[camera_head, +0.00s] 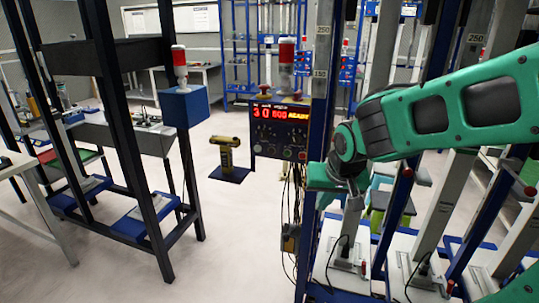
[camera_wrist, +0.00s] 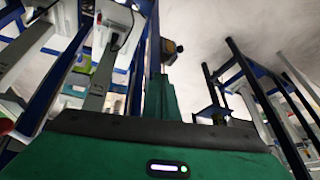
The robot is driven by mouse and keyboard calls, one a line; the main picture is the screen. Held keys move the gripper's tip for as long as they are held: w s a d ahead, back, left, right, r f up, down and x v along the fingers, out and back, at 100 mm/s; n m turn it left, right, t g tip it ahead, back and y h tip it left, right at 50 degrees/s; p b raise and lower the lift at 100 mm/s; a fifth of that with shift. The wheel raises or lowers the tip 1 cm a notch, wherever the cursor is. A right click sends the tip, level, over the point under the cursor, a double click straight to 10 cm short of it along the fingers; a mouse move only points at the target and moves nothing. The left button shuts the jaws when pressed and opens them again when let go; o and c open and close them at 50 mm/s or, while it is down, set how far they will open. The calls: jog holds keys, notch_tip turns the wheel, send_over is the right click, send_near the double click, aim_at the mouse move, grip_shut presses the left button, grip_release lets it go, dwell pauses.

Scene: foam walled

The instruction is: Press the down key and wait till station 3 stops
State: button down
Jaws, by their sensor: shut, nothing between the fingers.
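The control panel (camera_head: 281,129) is a dark box on the blue rig post, with a red lit display (camera_head: 279,112) that seems to read "3 0", "500" and "ADJUST". Small knobs and buttons sit on its lower face; I cannot tell which is the down key. My gripper (camera_head: 326,178) is green, just right of and below the panel, apart from it. It is shut and empty; its closed fingers (camera_wrist: 161,95) point up in the wrist view. The panel is not clearly visible in the wrist view. Which column is station 3 cannot be told.
A red-topped beacon (camera_head: 286,55) stands above the panel. Cables and a small yellowish box (camera_head: 290,238) hang below it. Tall grey columns (camera_head: 348,240) in a blue frame fill the right. A dark rack (camera_head: 186,180) with a blue box (camera_head: 185,105) stands left. Pale floor lies between.

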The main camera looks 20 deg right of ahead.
aim_at(271, 151)
jog(key=w+a+m+t+y, duration=0.1)
jog(key=w+a+m+t, duration=0.2)
jog(key=w+a+m, duration=0.2)
jog(key=w+a+f+m+t, duration=0.1)
jog(key=w+a+m+t, duration=0.3)
jog(key=w+m, duration=0.8)
jog(key=shift+w+a+f+t+y, duration=0.3)
jog(key=shift+w+a+y, duration=0.1)
jog(key=shift+w, duration=2.85)
jog(key=shift+w+d, duration=0.85)
jog(key=shift+w, duration=0.35)
jog(key=shift+w+d, duration=0.9)
jog(key=shift+w, duration=0.25)
jog(key=shift+w+d, duration=0.85)
jog(key=shift+w, duration=0.35)
jog(key=shift+w+d, duration=0.1)
jog(key=shift+w+d, duration=0.15)
